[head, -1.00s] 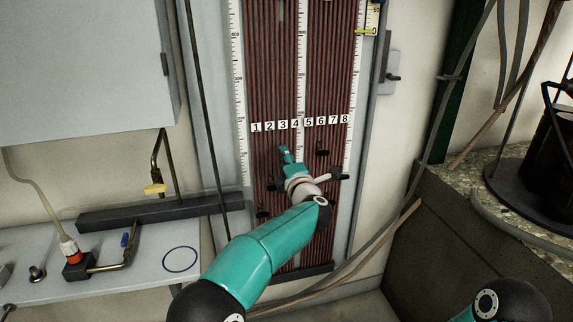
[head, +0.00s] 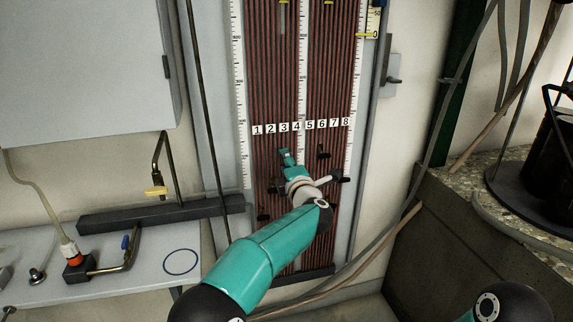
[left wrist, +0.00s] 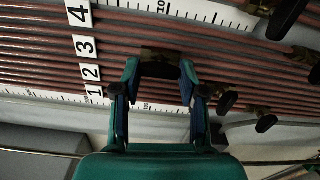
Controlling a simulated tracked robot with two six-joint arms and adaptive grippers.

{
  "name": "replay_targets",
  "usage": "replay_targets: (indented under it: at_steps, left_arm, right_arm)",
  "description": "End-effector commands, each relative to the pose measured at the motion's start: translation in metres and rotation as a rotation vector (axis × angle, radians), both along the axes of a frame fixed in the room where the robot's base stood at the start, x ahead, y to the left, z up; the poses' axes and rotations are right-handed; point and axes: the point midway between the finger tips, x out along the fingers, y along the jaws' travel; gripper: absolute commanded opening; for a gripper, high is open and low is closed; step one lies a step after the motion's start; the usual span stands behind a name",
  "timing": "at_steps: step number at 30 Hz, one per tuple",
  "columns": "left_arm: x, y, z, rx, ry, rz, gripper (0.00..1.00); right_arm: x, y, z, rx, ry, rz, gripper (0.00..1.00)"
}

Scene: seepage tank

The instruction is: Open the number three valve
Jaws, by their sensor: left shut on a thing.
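The number three label (head: 283,128) is on the white number strip across the tube board; it also shows in the left wrist view (left wrist: 84,47). My left gripper (left wrist: 160,72) is shut on a dark, brass-toned valve (left wrist: 160,56), with one finger on each side. This valve lies about in line with the tube marked 3. In the head view my left gripper (head: 286,156) is just below label 3 and hides the valve. How far the valve is turned cannot be told. My right gripper is out of view.
Other dark valves are near, one at the right (head: 322,152) and one at the lower left (head: 263,214). The left wrist view shows several more dark handles (left wrist: 227,102). A white bench (head: 45,275) is at the left, and a stone-topped ledge (head: 450,190) is at the right.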

Motion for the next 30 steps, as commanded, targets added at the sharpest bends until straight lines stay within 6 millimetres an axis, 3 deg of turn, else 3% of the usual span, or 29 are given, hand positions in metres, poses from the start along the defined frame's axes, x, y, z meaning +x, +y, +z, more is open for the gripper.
replay_targets:
  at_steps: [1,20,21,25,30]
  left_arm:
    - [0.0003,-0.0004,-0.0079,0.000,0.013,-0.001,0.07]
    - [0.0004,-0.0002,-0.0083,0.000,0.014,-0.001,0.07]
    - [0.0004,-0.0002,-0.0083,0.000,0.014,-0.001,0.43]
    - [0.0004,-0.0002,-0.0073,0.001,0.012,0.000,0.65]
    - [0.0002,-0.0002,-0.0041,0.001,0.007,0.000,0.67]
  right_arm:
    - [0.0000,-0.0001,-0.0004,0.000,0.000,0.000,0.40]
    - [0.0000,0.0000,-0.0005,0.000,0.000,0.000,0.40]
    - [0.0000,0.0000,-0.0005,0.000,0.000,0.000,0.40]
    - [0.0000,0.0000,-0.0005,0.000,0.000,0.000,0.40]
    - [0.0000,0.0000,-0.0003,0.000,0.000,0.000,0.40]
